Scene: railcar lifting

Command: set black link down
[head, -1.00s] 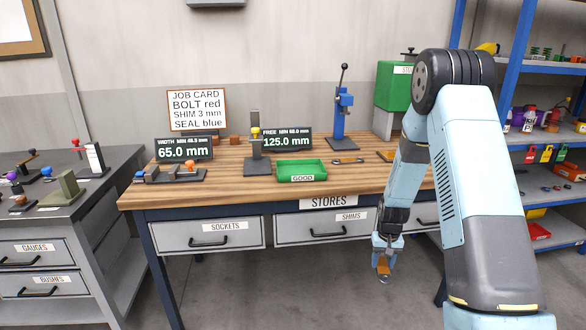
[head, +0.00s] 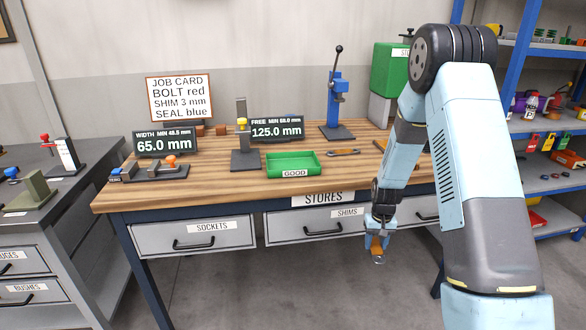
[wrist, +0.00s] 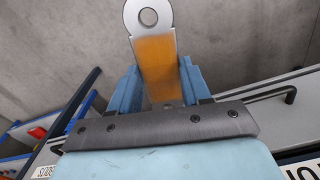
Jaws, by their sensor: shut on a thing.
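My gripper (head: 378,240) hangs in front of the bench, below its top and near the SHIMS drawer. In the wrist view my gripper (wrist: 157,85) is shut on a flat link (wrist: 153,50) with an orange body and a grey steel eye at its free end. The link also shows small in the head view (head: 377,250), pointing down. I see no black on the part of it in view; the end between the fingers is partly hidden. The wooden bench top (head: 215,185) carries a green tray marked GOOD (head: 293,163).
A small link-like piece (head: 343,153) lies right of the tray. A blue lever press (head: 337,100), two gauges with displays reading 65.0 mm (head: 164,144) and 125.0 mm (head: 277,130), and a job card (head: 180,97) stand behind. The bench's front left is clear.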

